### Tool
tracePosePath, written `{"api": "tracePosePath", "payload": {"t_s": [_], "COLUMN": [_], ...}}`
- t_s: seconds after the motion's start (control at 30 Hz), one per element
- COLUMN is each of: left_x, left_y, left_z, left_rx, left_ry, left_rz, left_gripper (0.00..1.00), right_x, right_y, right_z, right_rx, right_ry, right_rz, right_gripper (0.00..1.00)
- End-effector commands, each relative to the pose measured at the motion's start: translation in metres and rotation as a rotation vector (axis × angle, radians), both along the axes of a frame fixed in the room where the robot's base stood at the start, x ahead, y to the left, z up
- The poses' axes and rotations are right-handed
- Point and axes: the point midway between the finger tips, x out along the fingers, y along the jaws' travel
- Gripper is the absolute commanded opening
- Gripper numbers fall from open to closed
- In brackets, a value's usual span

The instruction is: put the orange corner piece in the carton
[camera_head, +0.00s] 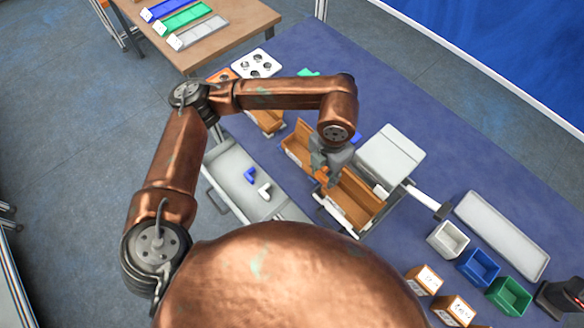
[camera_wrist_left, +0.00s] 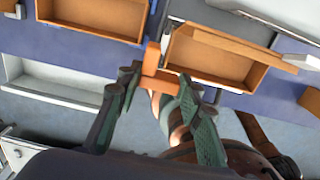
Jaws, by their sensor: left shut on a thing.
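My left gripper (camera_head: 328,172) points down over the open brown cartons in the head view. In the left wrist view its two green-grey fingers (camera_wrist_left: 160,92) are closed on the orange corner piece (camera_wrist_left: 154,68), which sticks out beyond the fingertips. An open brown carton (camera_head: 360,203) lies under and just right of the gripper. In the left wrist view an open carton (camera_wrist_left: 215,75) is close to the right of the piece, and the piece appears outside its opening. The gripper hides the corner piece in the head view. My right gripper is not in view.
A grey tray (camera_head: 228,172) holds a blue corner piece (camera_head: 250,175) and a white one (camera_head: 264,191). A white box (camera_head: 391,153) stands right of the cartons. White, blue and green bins and a long grey tray (camera_head: 502,235) stand at right.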

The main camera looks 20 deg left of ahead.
Motion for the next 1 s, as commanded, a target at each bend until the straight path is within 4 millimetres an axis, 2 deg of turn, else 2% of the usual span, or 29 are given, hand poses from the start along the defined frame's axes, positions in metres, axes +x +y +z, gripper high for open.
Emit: {"api": "tracePosePath", "payload": {"t_s": [0.03,0.13,0.37,0.57,1.0], "left_x": [-0.002,-0.007,-0.013,-0.013,-0.013], "left_y": [-0.014,-0.032,-0.049,-0.05,-0.049], "left_z": [0.008,0.018,0.025,0.013,-0.027], "left_rx": [0.0,0.001,0.0,-0.002,-0.002], "left_ry": [-0.006,-0.004,0.001,0.003,0.002], "left_rz": [-0.008,-0.006,-0.001,0.0,0.0], "left_gripper": [0.21,0.21,0.21,0.21,0.21], "right_x": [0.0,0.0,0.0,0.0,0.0], "right_y": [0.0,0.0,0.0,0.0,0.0], "right_z": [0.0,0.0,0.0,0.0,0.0], "right_rx": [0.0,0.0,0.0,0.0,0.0], "right_ry": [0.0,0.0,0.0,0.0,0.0], "right_rz": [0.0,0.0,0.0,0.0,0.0], "right_gripper": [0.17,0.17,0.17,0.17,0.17]}}
